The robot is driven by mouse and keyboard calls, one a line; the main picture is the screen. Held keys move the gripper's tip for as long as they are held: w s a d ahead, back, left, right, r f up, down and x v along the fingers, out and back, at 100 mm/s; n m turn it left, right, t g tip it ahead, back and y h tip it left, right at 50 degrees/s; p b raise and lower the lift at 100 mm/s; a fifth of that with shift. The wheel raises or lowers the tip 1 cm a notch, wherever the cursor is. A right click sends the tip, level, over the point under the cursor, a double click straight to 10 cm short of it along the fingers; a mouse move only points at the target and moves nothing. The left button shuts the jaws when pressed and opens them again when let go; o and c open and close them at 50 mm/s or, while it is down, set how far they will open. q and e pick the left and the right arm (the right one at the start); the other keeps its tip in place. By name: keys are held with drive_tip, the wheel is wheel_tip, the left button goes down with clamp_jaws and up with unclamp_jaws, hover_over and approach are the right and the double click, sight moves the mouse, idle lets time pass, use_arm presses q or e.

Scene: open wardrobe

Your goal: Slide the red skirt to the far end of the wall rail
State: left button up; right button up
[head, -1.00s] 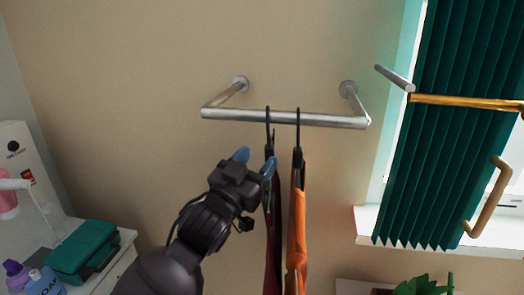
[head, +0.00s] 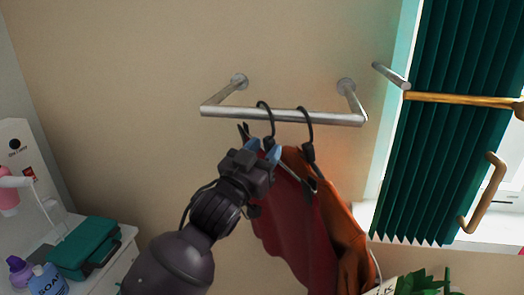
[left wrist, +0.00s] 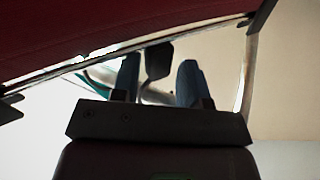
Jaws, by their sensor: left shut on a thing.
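The red skirt (head: 300,220) hangs from a dark hanger on the grey wall rail (head: 225,112), near the rail's middle. It is turned at an angle, its face partly showing. My left gripper (head: 265,149) is at the top of this hanger, just below the rail, its blue fingers shut on the hanger's neck. The left wrist view shows the dark hanger piece between the blue fingers (left wrist: 158,78) and the red cloth (left wrist: 60,30) above. The fingers and arm hide part of the hanger. My right gripper is not in view.
An orange garment (head: 352,240) hangs on its own hanger just right of the skirt, partly behind it. The rail is bare left of the hangers and between the orange garment's hook and the right bracket. A green curtain (head: 440,130) hangs at right.

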use_arm(q)
drive_tip(key=shift+w+a+f, duration=0.15)
drive_tip(key=shift+w+a, duration=0.15)
drive_tip(key=shift+a, duration=0.1)
drive_tip(key=shift+c, duration=0.5)
drive_tip(key=shift+a, duration=0.2)
drive_tip(key=shift+w+a, duration=0.15)
drive_tip(key=shift+a, duration=0.35)
clamp_jaws()
drive_tip(key=w+a+p, duration=0.1)
drive_tip(key=a+p, duration=0.1)
drive_tip(key=a, duration=0.4)
drive_tip(key=shift+w+a, duration=0.2)
drive_tip(key=shift+a, duration=0.15)
